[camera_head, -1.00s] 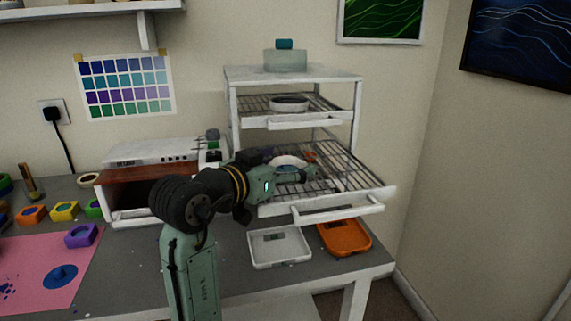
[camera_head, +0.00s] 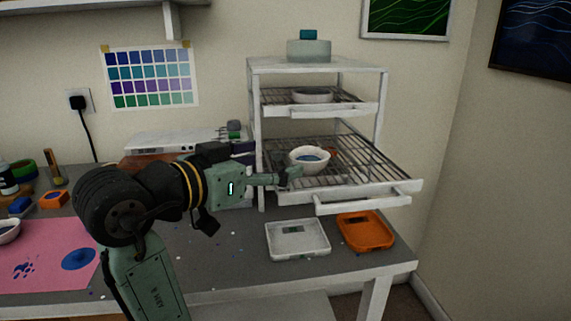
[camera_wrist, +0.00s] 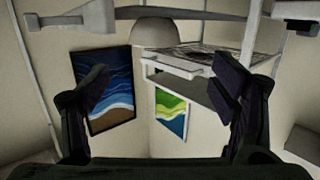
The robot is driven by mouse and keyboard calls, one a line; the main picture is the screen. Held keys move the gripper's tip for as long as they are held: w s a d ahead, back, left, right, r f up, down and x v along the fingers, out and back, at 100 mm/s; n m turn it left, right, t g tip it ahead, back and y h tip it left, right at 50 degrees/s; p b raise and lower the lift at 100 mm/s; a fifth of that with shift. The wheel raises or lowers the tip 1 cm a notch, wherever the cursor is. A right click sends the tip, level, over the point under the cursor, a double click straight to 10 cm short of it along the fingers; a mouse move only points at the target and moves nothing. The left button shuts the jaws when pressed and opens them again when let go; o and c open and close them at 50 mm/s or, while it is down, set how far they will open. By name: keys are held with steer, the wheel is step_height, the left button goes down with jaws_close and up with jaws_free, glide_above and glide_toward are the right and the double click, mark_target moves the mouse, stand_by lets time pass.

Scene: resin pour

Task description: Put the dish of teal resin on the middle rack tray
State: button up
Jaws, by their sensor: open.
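A white dish (camera_head: 309,154) with blue-teal resin sits upright on the pulled-out wire tray (camera_head: 371,170) of the white rack, below the upper tray. It stands toward the tray's left side. My gripper (camera_head: 294,174) is just left of and in front of the dish, at about tray height, apart from it as far as I can tell. In the wrist view my gripper (camera_wrist: 160,88) has its two fingers wide apart with nothing between them. A pale rounded shape (camera_wrist: 167,33) at the top of that view looks like the dish.
The upper tray (camera_head: 347,101) holds another white dish (camera_head: 312,95). A white tray (camera_head: 297,239) and an orange tray (camera_head: 366,231) lie on the bench below. A pink mat (camera_head: 40,255) is at left.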

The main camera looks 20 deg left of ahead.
steer(key=shift+s+a+r, duration=0.1)
steer(key=shift+s, duration=0.3)
